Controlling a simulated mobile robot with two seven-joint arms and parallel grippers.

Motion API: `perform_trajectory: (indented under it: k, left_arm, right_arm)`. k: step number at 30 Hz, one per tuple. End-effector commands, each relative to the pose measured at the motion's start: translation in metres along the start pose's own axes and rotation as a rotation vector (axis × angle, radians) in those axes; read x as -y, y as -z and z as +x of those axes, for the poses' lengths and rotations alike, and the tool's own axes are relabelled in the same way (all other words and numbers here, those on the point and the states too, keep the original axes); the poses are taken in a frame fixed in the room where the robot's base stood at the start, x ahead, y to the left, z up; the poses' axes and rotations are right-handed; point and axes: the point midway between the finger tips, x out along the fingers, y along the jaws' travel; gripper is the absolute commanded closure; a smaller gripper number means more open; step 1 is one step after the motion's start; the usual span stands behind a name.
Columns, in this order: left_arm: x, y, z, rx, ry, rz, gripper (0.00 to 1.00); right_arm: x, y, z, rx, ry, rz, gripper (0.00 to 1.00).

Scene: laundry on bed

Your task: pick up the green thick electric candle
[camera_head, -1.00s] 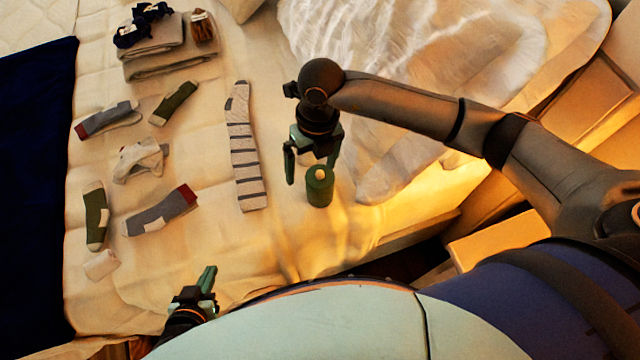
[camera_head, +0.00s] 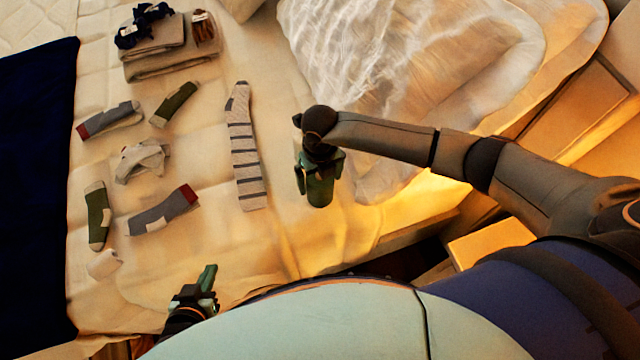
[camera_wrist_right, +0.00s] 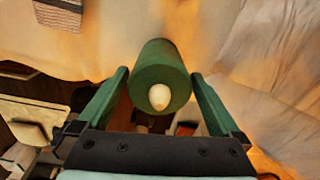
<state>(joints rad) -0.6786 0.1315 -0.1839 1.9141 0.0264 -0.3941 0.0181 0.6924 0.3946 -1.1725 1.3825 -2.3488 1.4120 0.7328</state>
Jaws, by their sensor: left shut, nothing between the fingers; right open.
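The green thick electric candle (camera_head: 319,190) stands on the bed, below my right gripper (camera_head: 319,178) in the head view. In the right wrist view the candle (camera_wrist_right: 158,75) shows its green side and pale flame tip. The right gripper (camera_wrist_right: 160,95) is open, with one finger on each side of the candle and a visible gap at each side. My left gripper (camera_head: 207,278) is shut and empty near the bed's front edge, away from the candle.
A striped sock (camera_head: 245,150) lies left of the candle. Several other socks lie further left, with folded towels (camera_head: 168,50) at the back left. A sheer white cloth (camera_head: 400,80) lies behind my right arm. The bed's edge (camera_head: 390,245) is close in front.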

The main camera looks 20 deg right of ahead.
Motion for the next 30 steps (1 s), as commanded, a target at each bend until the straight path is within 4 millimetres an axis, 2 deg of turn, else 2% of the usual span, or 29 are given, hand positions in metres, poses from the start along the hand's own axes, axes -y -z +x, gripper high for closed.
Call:
perform_trajectory:
  k: [3,11,30]
  left_arm:
    - [-0.0001,-0.0004,0.0001,0.000,0.000,0.000,1.00]
    - [-0.0002,-0.0006,0.0002,0.001,0.000,0.000,1.00]
    - [-0.0003,-0.0006,0.0001,0.001,0.000,-0.001,1.00]
  right_arm:
    - [-0.0002,0.0009,0.0107,-0.002,0.001,-0.001,0.00]
    - [-0.0002,0.0005,0.0119,0.000,0.000,-0.002,0.01]
    - [-0.0001,0.0001,0.0112,0.001,-0.001,-0.001,0.73]
